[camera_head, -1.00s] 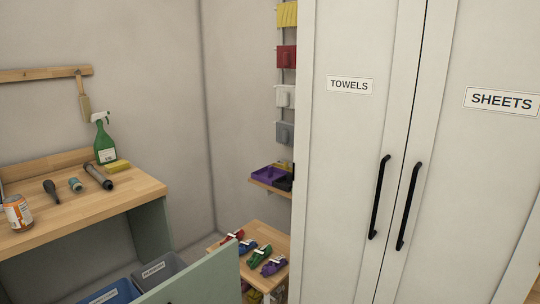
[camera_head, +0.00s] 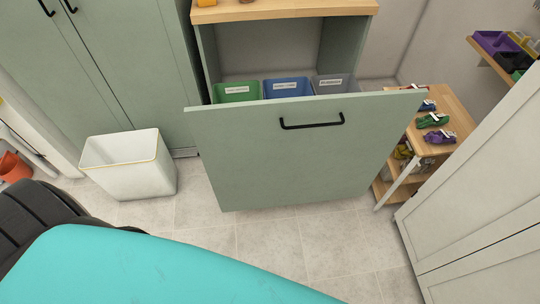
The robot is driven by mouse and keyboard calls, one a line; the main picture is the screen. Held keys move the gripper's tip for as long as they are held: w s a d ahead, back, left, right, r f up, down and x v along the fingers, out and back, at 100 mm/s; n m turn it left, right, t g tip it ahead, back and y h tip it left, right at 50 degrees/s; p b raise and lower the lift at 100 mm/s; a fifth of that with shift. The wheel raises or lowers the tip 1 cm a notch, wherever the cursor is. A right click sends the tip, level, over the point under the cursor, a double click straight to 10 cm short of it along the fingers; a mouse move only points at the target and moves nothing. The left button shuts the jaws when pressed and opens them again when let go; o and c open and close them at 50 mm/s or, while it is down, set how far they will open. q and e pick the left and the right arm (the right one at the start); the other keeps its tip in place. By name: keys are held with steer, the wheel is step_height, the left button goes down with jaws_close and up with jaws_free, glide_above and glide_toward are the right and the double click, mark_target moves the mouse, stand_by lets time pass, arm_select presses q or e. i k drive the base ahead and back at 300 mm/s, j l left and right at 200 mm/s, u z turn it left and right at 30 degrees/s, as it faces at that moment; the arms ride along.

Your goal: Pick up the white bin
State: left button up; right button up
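The white bin (camera_head: 131,168) stands upright on the tiled floor at the left, in front of the green cabinet doors. It is an open-topped, tapered box with a thin yellow line along its rim. From this angle I see no contents in it. Neither of my grippers shows in the head view, and nothing is seen touching the bin.
A green pull-out front (camera_head: 290,160) with a black handle stands open right of the bin, with green (camera_head: 236,92), blue (camera_head: 287,87) and grey (camera_head: 334,84) labelled bins behind it. A turquoise surface (camera_head: 140,270) fills the lower left. Tiled floor (camera_head: 290,240) is clear between.

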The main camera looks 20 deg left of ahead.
mark_target(137, 164)
steer(key=u, duration=2.15)
steer(key=z, duration=1.5)
steer(key=i+j, duration=0.15)
steer(key=j, duration=0.3)
steer(key=i+j+u, duration=0.1)
steer(key=j, duration=0.35)
steer(key=i+j, duration=0.25)
steer(key=j, duration=0.15)
steer(key=i+j+u, duration=0.1)
steer(key=j, duration=0.35)
steer(key=i+j, duration=0.5)
steer(key=j, duration=0.3)
steer(key=i+j+u, duration=0.1)
steer(key=j, duration=0.35)
steer(key=i, duration=0.1)
